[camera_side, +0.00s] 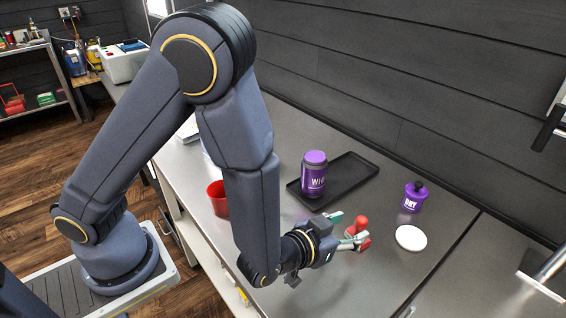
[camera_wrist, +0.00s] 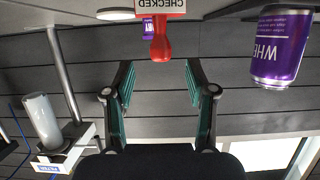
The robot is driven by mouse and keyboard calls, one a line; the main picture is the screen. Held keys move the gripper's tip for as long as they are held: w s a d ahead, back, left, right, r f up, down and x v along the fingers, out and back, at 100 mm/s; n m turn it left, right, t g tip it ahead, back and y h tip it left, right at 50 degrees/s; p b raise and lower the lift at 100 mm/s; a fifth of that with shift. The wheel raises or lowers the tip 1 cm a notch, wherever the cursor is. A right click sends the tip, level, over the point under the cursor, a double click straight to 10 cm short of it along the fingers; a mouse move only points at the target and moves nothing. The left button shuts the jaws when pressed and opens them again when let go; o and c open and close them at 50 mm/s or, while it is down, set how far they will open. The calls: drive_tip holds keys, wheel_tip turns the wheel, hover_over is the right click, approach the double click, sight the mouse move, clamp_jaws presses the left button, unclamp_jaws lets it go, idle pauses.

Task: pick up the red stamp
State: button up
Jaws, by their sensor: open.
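The red stamp (camera_side: 361,225) stands on the steel bench, with a rounded red handle. In the wrist view, which looks upside down, the stamp (camera_wrist: 160,45) shows its handle and a white label reading CHECKED. My gripper (camera_side: 347,229) is low over the bench, with its green-padded fingers pointing toward the stamp; one finger partly overlaps it in the side view. In the wrist view my gripper (camera_wrist: 160,80) is open and empty, with the stamp lined up between the fingers and just beyond their tips.
A purple-labelled jar (camera_side: 314,176) stands at a black tray (camera_side: 352,172) behind my gripper. A red cup (camera_side: 217,198) is left of my arm. The front right bench is clear.

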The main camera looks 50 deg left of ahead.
sight(358, 223)
drive_tip(key=x, duration=0.6)
drive_tip(key=shift+r, duration=0.1)
clamp_jaws()
